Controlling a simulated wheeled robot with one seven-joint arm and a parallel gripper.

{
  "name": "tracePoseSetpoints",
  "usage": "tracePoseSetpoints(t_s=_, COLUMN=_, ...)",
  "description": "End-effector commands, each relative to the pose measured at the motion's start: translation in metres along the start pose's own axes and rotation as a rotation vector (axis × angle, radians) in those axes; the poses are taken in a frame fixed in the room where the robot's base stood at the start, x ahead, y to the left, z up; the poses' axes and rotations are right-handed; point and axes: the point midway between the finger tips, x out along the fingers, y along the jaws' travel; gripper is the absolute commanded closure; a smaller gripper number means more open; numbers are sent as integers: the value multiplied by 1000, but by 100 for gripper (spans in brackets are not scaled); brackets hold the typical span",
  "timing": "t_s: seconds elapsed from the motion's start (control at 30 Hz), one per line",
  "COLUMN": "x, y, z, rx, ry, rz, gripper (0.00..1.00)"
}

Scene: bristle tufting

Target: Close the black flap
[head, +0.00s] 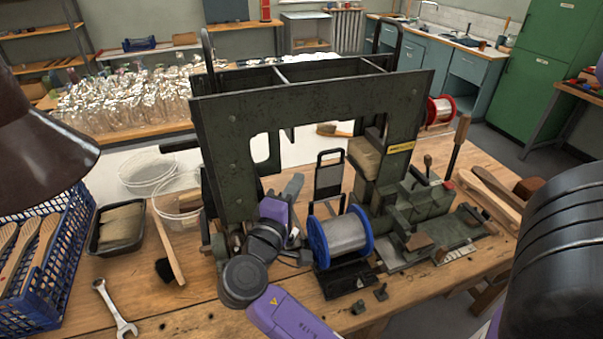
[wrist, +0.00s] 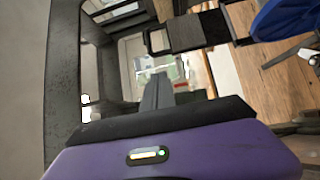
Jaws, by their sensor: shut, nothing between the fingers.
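The black flap (head: 329,178) stands upright behind the blue-rimmed wire spool (head: 340,238), with a looped handle at its top. In the wrist view the flap (wrist: 197,32) lies across the upper middle, its handle end pointing left. My gripper (head: 294,184) is just left of the flap, in front of the opening in the dark green machine (head: 235,125). In the wrist view my gripper's fingers (wrist: 157,92) are together and empty, below the flap's handle in the picture. They look apart from the flap. The flap's lower edge is partly hidden by the spool.
The spool sits on a black base (head: 346,279) near the wooden bench's front. Metal fixtures (head: 430,235) crowd the right of the spool.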

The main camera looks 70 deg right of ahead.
Motion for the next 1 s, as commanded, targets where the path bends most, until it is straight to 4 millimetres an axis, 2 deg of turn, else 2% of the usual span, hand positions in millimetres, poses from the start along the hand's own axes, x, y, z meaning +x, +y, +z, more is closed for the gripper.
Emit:
tracePoseSetpoints(t_s=0.3, x=55, y=2, z=1, rx=0, ry=-2, rz=-2, gripper=100)
tracePoseSetpoints(t_s=0.5, x=80, y=1, z=0, rx=0, ry=1, rz=-2, gripper=100)
tracePoseSetpoints(t_s=0.7, x=88, y=-1, z=0, rx=1, ry=2, rz=-3, gripper=100)
tracePoseSetpoints(t_s=1.0, x=88, y=-1, z=0, rx=1, ry=3, rz=-2, gripper=100)
